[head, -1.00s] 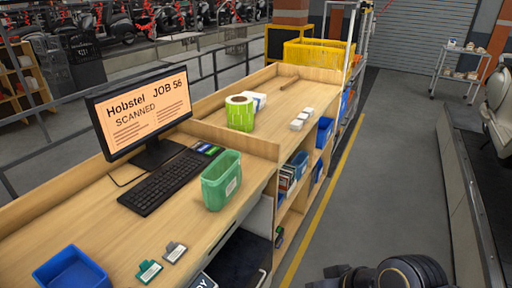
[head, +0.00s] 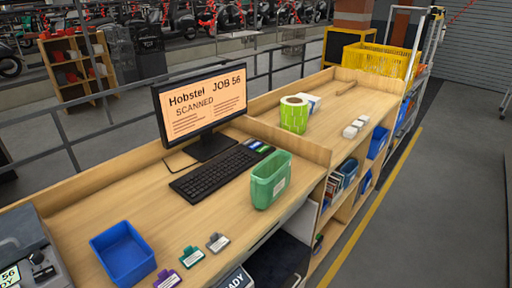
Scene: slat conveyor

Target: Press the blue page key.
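No key that I can make out as the blue page key is in view. A small strip with blue and green parts (head: 259,146) lies behind the black keyboard (head: 217,172), too small to read. The monitor (head: 203,106) shows "Hobstel JOB 56 SCANNED" in dark text on orange. A grey device (head: 28,250) with a lit label reading "56" is cut off at the lower left; its keys are not clear. Neither of my grippers is in view.
On the wooden bench (head: 160,220) stand a blue bin (head: 123,252), a green bin (head: 271,180) and several small coloured clips or tags (head: 192,257). A green roll (head: 294,115) stands farther back. The floor right of the yellow line (head: 372,200) is clear.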

